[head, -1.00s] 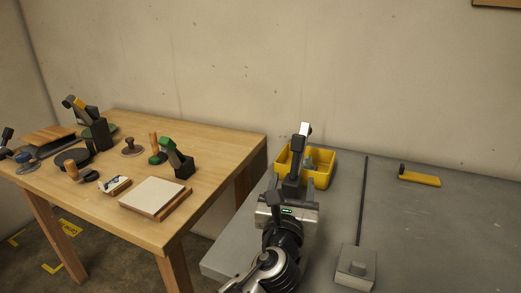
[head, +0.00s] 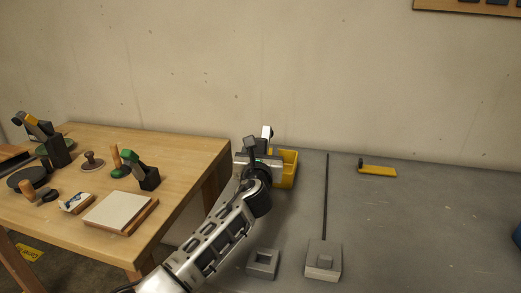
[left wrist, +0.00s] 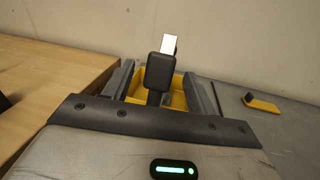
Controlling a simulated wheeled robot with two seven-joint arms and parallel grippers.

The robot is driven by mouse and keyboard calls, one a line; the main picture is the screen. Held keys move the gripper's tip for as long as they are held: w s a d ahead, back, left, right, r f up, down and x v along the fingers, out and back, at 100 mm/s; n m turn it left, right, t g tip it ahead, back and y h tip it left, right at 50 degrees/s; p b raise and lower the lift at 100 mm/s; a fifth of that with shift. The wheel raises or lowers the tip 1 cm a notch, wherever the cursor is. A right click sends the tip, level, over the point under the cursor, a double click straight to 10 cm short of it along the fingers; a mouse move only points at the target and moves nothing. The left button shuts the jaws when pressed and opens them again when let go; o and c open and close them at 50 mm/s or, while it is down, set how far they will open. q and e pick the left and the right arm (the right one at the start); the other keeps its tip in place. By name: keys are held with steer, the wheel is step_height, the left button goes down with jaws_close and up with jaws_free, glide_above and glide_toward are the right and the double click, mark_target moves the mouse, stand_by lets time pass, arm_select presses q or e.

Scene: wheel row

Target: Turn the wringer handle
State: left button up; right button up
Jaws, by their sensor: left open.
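The wringer handle (head: 267,132) has a dark lever and a pale tip, and rises above a yellow bucket (head: 288,170) on the grey surface. In the left wrist view its white tip (left wrist: 169,46) and dark block (left wrist: 160,70) stand in front of the bucket (left wrist: 180,100). My left gripper (head: 258,152) is at the bucket's left side, beside the handle. In the left wrist view its open fingers (left wrist: 160,92) flank the lever, with gaps on both sides; contact cannot be made out. The gripper and arm hide the bucket's left part. My right gripper is out of view.
A wooden table (head: 190,150) at left holds several tools and a white-topped board (head: 120,210). Grey blocks (head: 263,263) (head: 323,262) stand in front. A yellow piece (head: 377,171) lies at right. The grey surface (head: 430,225) further right is mostly clear.

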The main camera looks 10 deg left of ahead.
arm_select(q)
steer(key=shift+w+a, duration=0.15)
steer(key=shift+w, duration=1.15)
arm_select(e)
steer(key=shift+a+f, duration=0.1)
arm_select(q)
steer(key=shift+c, duration=0.4)
